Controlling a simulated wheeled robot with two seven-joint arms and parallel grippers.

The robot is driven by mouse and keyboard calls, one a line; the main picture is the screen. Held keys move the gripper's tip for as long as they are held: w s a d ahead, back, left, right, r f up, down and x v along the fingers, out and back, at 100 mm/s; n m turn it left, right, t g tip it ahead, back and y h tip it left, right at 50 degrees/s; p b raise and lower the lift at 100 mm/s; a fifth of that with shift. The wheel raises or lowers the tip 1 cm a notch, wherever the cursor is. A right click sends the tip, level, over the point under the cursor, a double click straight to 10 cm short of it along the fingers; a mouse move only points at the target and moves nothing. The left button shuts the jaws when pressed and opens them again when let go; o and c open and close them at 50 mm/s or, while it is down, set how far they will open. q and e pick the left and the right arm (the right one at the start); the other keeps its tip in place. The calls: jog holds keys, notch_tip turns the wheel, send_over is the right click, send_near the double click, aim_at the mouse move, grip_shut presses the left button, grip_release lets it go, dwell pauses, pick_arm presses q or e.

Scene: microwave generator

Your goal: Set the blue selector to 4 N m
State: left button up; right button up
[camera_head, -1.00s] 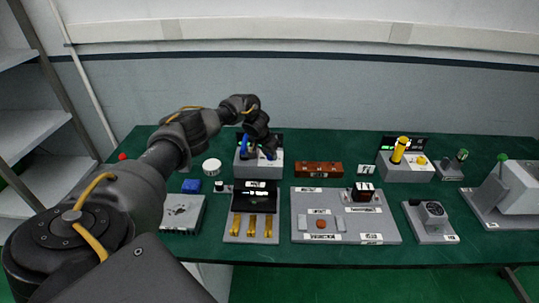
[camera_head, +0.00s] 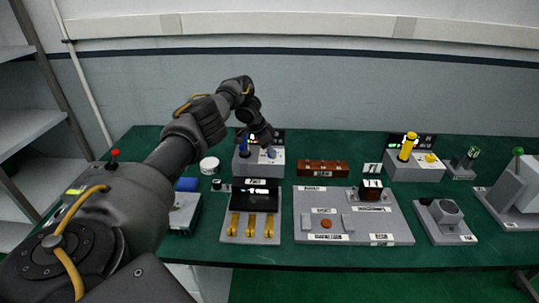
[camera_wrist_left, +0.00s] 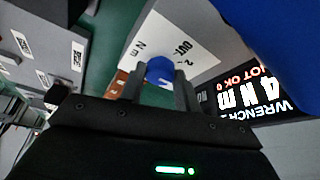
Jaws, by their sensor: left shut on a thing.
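The blue selector (camera_head: 271,152) is a small round knob on top of a grey box (camera_head: 243,170) at the back of the table. My left gripper (camera_head: 264,140) reaches down to it from above. In the left wrist view, the two fingers (camera_wrist_left: 160,92) are shut on either side of the blue selector (camera_wrist_left: 160,69), hiding part of it and its dial marks. The dark display (camera_wrist_left: 262,95) beside it appears upside down and reads "WRENCH", "4 N m" and "NOT OK 0". My right gripper is not in view.
A tall blue tool (camera_head: 244,144) stands on the same box, left of the selector. A similar box with a yellow tool (camera_head: 408,147) stands at the right. A brown block (camera_head: 322,168) and a grey panel (camera_head: 352,215) lie nearby.

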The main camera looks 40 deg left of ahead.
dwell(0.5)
pick_arm(q)
jog(key=o, duration=1)
jog(key=v, duration=0.5)
jog(key=shift+a+r, duration=0.25)
jog(key=shift+r, duration=0.05)
jog(key=p+v, duration=0.2)
jog(key=v, duration=0.3)
jog(key=shift+s+d+p, duration=0.1)
jog(key=shift+s+p, duration=0.05)
jog(key=shift+p, duration=0.2)
